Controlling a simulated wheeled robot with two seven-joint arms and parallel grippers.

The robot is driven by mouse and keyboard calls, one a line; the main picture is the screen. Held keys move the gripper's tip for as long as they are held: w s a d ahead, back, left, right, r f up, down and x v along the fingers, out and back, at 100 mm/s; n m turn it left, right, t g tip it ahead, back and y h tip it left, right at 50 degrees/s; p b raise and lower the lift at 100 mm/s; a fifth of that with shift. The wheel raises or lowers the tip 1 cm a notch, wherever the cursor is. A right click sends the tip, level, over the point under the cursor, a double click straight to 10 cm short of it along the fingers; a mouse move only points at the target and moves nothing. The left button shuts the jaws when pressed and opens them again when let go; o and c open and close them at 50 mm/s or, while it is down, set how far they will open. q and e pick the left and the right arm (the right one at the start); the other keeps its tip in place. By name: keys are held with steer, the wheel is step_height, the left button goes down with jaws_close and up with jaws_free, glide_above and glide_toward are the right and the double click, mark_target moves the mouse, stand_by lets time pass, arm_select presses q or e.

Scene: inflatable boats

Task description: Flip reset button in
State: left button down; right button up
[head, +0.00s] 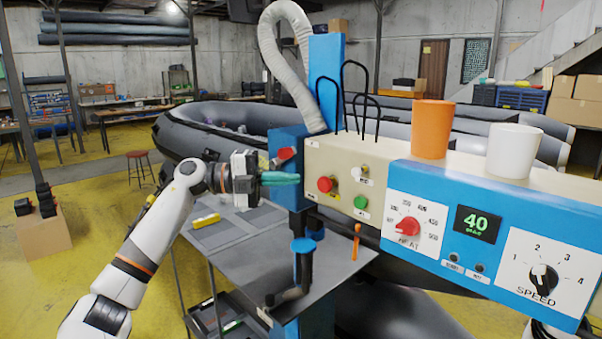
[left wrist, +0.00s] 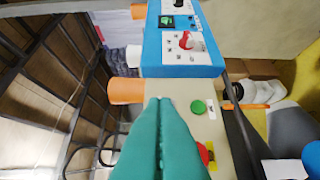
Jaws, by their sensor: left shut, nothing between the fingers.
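The machine's cream control panel (head: 318,156) carries a red button (head: 325,184), a green button (head: 361,202) and a small metal switch (head: 364,169) above a label too small to read. I cannot tell which one is the reset button. My left gripper (head: 298,179) has teal fingers, shut and empty, pointing right at the panel's left end, close to the red button. In the left wrist view the shut fingers (left wrist: 159,103) lie over the cream panel and partly hide the red button (left wrist: 205,153); the green button (left wrist: 198,107) shows beside them. My right gripper is not in view.
An orange cup (head: 432,130) and a white cup (head: 513,150) stand on the machine's top. Black wire loops (head: 354,95) rise from its top left. The blue panel has a red heat knob (head: 407,226) and a black speed knob (head: 543,279). A grey table (head: 340,262) lies below.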

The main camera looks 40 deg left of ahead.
mark_target(358, 174)
arm_select(q)
steer(key=p+x, duration=0.2)
steer(key=x, duration=0.1)
steer(key=w+a+p+x, duration=0.1)
steer(key=p+x, duration=0.1)
steer(key=x, duration=0.2)
steer(key=w+p+x, duration=0.1)
steer(key=p+x, duration=0.1)
steer(key=x, duration=0.2)
steer(key=shift+w+a, duration=0.1)
steer(key=shift+a, duration=0.2)
